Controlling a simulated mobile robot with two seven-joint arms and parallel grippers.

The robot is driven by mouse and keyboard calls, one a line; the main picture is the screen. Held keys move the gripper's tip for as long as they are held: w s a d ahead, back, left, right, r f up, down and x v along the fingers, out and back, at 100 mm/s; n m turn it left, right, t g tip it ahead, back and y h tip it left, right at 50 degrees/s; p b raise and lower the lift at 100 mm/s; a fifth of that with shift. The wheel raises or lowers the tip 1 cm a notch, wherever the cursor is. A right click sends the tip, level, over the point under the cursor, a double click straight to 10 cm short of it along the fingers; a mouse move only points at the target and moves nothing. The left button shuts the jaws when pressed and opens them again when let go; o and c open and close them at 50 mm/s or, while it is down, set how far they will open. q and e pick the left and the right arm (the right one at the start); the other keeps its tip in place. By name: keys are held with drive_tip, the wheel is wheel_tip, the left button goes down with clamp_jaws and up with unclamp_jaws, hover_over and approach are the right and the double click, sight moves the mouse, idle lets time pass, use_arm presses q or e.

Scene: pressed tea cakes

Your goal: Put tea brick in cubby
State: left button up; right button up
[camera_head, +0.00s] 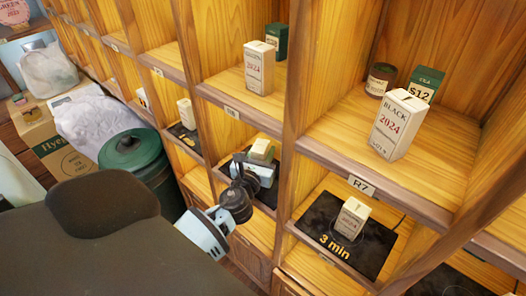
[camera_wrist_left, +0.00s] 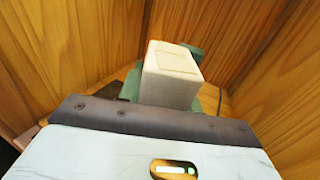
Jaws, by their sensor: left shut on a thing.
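My left gripper (camera_head: 258,160) reaches into a lower middle cubby (camera_head: 230,196) of the wooden shelf and is shut on a pale cream block, the tea brick (camera_head: 262,147). The tea brick also shows in the left wrist view (camera_wrist_left: 172,75), just beyond the gripper's dark front edge, with wooden cubby walls around it. Something green (camera_wrist_left: 195,52) shows behind and beside it. The fingertips are mostly hidden, and I cannot tell whether the brick touches the cubby floor. My right gripper is not in view.
White tea boxes (camera_head: 259,68) (camera_head: 397,124) stand in upper cubbies, with green boxes (camera_head: 277,40) and a brown tin (camera_head: 380,80) behind. A small box (camera_head: 351,218) stands on a black "3 min" mat (camera_head: 320,228). Wooden dividers (camera_head: 294,105) flank my gripper. A green bin (camera_head: 130,150) stands left.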

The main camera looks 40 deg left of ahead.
use_arm(q)
drive_tip(key=shift+f, duration=0.5)
drive_tip(key=o, duration=1.2)
drive_tip(key=shift+c, duration=0.2)
drive_tip(key=shift+r, duration=0.1)
drive_tip(key=shift+r, duration=0.75)
drive_tip(key=v, duration=1)
drive_tip(key=shift+s+f, duration=0.2)
drive_tip(key=shift+f, duration=0.1)
drive_tip(key=shift+v, duration=0.8)
drive_tip(key=shift+r, duration=0.15)
